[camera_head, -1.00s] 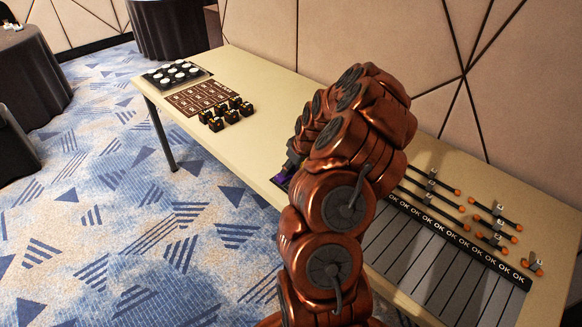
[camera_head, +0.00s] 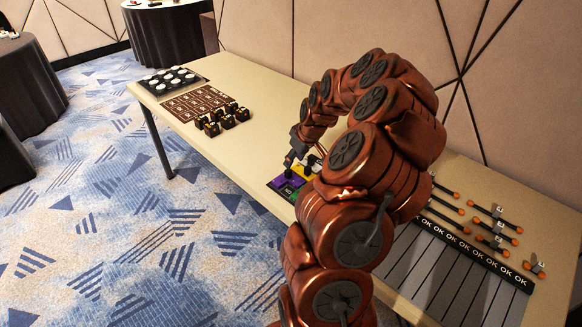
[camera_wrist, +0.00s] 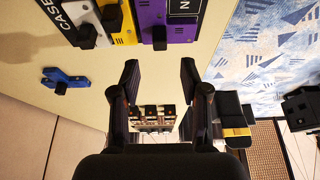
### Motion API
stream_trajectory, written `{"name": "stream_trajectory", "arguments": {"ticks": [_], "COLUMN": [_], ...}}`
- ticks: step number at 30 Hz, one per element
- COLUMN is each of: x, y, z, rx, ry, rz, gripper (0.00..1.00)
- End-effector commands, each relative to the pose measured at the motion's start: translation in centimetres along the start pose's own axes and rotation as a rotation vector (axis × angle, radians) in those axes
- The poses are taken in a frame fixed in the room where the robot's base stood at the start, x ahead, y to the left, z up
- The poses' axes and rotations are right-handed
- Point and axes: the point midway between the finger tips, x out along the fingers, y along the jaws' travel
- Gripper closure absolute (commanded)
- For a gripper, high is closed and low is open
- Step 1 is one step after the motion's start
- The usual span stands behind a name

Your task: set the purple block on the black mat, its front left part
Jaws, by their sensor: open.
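The purple block (camera_head: 287,181) with a black knob lies near the table's front edge, in a cluster of coloured pieces. In the wrist view the purple block (camera_wrist: 159,15) is at the top, beside a yellow piece (camera_wrist: 125,25). My gripper (camera_wrist: 159,78) is open and empty; its fingers are apart from the purple block in that view. In the head view my gripper (camera_head: 297,153) is small and partly hidden, just above the cluster. I cannot tell for sure which dark surface is the black mat; a dark sheet (camera_head: 150,89) with white discs lies at the table's far end.
Black-and-gold cubes (camera_head: 222,121) stand beside a brown patterned card (camera_head: 190,103). A blue piece (camera_wrist: 65,79) lies left of the fingers in the wrist view. Rods with orange ends lie behind a black OK strip (camera_head: 475,255). The table's middle is clear.

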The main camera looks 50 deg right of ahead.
Motion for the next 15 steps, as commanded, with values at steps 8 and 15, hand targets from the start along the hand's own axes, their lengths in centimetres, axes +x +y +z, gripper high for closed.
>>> {"name": "stream_trajectory", "arguments": {"ticks": [8,15], "x": [-3.3,-4.5], "y": [0.1,0.1], "z": [-0.1,-0.1], "rx": [0.001,0.0], "ry": [0.003,0.003], "rz": [0.003,0.002], "gripper": [0.55,0.55]}}
